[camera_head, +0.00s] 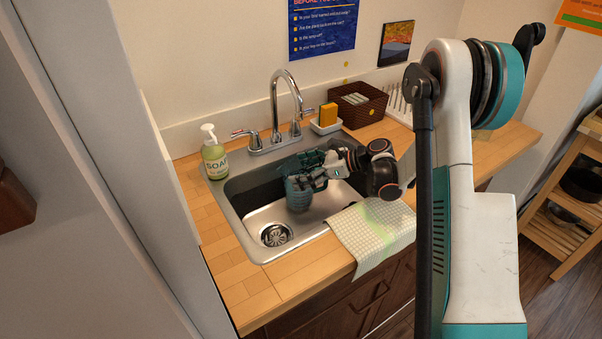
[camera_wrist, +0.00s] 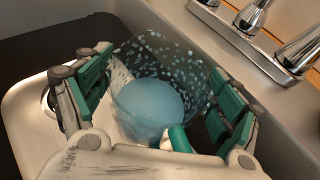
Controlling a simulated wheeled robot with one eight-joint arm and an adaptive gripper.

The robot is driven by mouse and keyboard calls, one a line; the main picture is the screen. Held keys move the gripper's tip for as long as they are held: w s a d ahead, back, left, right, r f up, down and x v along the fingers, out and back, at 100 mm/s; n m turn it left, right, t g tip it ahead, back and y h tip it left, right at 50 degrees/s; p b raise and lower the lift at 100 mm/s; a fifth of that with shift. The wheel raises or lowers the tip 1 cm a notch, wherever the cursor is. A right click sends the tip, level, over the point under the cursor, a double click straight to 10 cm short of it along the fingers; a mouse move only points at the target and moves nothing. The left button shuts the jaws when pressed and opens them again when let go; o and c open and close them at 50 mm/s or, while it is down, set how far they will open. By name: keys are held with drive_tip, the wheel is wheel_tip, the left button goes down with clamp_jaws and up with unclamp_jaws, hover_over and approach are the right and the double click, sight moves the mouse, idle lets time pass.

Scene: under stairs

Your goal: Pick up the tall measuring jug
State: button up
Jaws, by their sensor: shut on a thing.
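The tall measuring jug (camera_head: 299,198) is a see-through, blue-tinted vessel in the sink, below the tap. In the wrist view the jug (camera_wrist: 150,98) shows pale specks on its clear wall and a light blue round area inside. My gripper (camera_head: 306,178) reaches into the sink from the right and is shut on the jug. In the wrist view the teal-padded fingers of my gripper (camera_wrist: 160,72) stand on either side of it. Whether the jug's base touches the sink floor cannot be told.
The steel sink (camera_head: 262,214) has walls around the jug and a drain at front left. A chrome tap (camera_head: 287,98) arches behind it. A soap bottle (camera_head: 214,155) stands left, a sponge (camera_head: 328,115) and brown basket (camera_head: 358,105) behind. A checked cloth (camera_head: 372,235) hangs over the front edge.

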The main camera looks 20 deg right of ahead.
sight(301, 116)
drive_tip(key=shift+r+p, duration=2.8)
drive_tip(key=shift+r, duration=6.5)
drive_tip(key=o, duration=1.4)
drive_tip(key=c, duration=1)
